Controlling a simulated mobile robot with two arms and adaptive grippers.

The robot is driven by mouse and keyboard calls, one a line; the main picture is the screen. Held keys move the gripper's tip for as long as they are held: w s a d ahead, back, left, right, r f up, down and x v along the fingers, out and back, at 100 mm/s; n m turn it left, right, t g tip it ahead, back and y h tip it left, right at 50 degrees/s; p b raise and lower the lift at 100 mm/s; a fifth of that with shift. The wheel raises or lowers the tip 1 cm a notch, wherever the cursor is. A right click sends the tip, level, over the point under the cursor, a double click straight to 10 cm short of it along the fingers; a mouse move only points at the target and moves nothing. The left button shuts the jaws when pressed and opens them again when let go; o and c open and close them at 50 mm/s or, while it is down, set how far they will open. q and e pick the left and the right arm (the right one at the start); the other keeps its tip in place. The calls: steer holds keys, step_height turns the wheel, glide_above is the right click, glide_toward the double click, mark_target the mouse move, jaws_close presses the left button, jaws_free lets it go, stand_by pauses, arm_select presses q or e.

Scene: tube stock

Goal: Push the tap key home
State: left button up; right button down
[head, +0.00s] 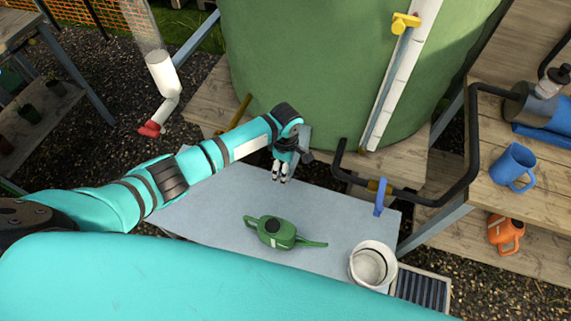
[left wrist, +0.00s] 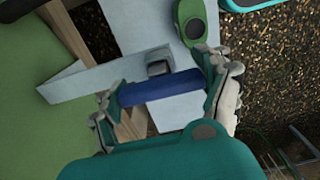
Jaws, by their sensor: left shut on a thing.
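My left gripper (head: 281,178) is above the back edge of the grey table, in front of the green tank. In the left wrist view its fingers (left wrist: 165,98) are shut around a blue bar (left wrist: 160,88), which I take to be the tap key. A small grey block (left wrist: 160,68) sits at the middle of the bar. A pale grey strip (left wrist: 85,81) runs beside it; I cannot tell whether they touch. The bar is hidden in the head view. A separate blue handle (head: 380,197) stands by the black pipe. My right gripper is not in view.
The green tank (head: 300,70) fills the back. On the grey table (head: 215,205) are a green watering can (head: 277,232) and a white bucket (head: 373,266). The black pipe (head: 440,196) reaches over its right side. A blue mug (head: 513,166) stands on the right bench. The table's left part is clear.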

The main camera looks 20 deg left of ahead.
arm_select(q)
steer(key=shift+f, duration=0.2)
steer(key=shift+p, duration=0.4)
stand_by(0.6)
stand_by(0.4)
steer(key=o, duration=1.2)
step_height(320, 180, up, 12)
